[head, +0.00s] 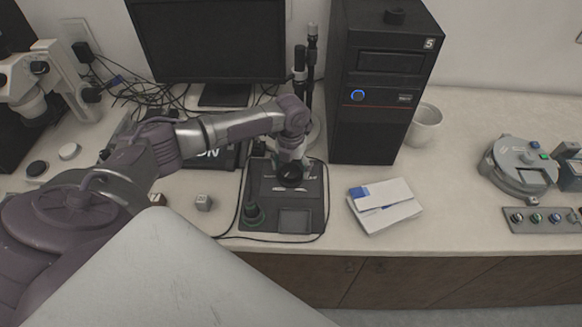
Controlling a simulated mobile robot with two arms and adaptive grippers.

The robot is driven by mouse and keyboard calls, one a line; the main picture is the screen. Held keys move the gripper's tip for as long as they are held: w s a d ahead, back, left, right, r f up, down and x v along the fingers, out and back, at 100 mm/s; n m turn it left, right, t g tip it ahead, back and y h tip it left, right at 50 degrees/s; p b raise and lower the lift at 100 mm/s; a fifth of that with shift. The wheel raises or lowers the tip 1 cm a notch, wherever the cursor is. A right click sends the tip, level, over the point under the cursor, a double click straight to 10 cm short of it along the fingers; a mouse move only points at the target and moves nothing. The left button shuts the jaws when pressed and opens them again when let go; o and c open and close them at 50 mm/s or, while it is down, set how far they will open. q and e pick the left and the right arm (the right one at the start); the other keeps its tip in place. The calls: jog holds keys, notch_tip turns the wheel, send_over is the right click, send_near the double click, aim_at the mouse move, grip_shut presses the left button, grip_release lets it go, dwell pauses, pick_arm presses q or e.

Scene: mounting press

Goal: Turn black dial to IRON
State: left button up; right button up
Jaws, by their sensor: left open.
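My left arm reaches in from the left, and its gripper (291,165) points down over a black device (260,190) in the middle of the bench. The gripper is open. A dark round part (291,176) shows right at the fingertips. I cannot tell whether it is the dial or part of the device, nor whether the fingers touch it. No IRON marking is readable on it. Behind the forearm, a dark panel (212,155) shows white letters that look like "ON", the rest hidden by my arm. My right gripper is not in view.
A black computer tower (365,120) stands right of the gripper, and a monitor (210,40) behind it. A white-blue box (385,205), a grey round machine (520,165) and a button panel (545,220) lie to the right. A small grey cube (203,202) sits left of the device.

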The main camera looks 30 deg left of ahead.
aim_at(291, 170)
pick_arm(q)
notch_tip(291, 170, up, 12)
dwell(0.5)
dwell(0.3)
